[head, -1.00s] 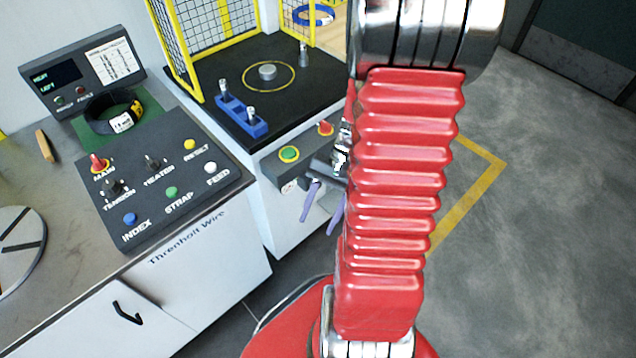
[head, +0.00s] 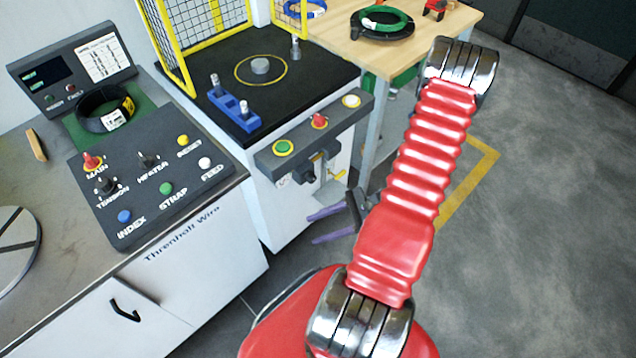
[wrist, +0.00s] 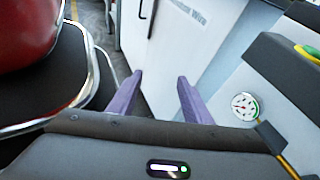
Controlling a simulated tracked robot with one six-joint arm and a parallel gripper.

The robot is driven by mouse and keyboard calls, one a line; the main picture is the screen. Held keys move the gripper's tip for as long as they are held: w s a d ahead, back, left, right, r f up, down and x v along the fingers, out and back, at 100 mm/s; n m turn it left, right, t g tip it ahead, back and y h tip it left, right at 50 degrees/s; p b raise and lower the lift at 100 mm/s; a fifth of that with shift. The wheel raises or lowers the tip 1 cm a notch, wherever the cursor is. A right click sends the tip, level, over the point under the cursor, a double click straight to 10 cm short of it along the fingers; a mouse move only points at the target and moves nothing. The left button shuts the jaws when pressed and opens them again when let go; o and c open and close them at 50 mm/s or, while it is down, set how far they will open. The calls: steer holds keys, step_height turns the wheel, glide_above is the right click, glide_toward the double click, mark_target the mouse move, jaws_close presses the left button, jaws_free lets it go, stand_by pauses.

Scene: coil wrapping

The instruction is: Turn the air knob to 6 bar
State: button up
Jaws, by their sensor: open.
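The small white round gauge (wrist: 244,106) is on the machine front in the wrist view, with a red needle and a green arc; I cannot read its value. In the head view, dark knob-like parts (head: 304,173) sit below the front control strip, beside the gauge's edge (head: 283,181); I cannot tell for certain which is the air knob. My gripper (head: 314,226) has purple fingers, open and empty, below and in front of these parts. In the wrist view the fingers (wrist: 160,78) stand apart, left of the gauge, with nothing between them.
The control strip (head: 350,119) carries green, red and white buttons. A yellow-tipped lever (head: 338,174) sits below it. The Threnholt Wire cabinet (head: 205,265) stands left, the wooden table (head: 400,55) behind right. The floor (head: 540,230) at right is free.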

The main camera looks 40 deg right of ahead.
mark_target(314, 179)
steer(key=w+d+f+m+t+h, duration=0.2)
steer(key=d+f+m+t+h, duration=0.35)
steer(key=f+m+t, duration=0.3)
steer(key=w+d+f+m+t+h, duration=0.1)
steer(key=d+m+h, duration=0.3)
steer(key=d, duration=0.5)
steer(key=shift+d+f+t+h, duration=0.2)
steer(key=shift+f+t+h, duration=0.4)
steer(key=shift+h, duration=0.35)
steer(key=shift+w+r+m, duration=0.1)
steer(key=shift+w+m, duration=0.05)
steer(key=shift+m, duration=0.1)
steer(key=shift+w+a, duration=0.2)
steer(key=shift+w, duration=6.65)
steer(key=shift+c, duration=0.6)
steer(key=shift+d, duration=0.1)
steer(key=c, duration=0.9)
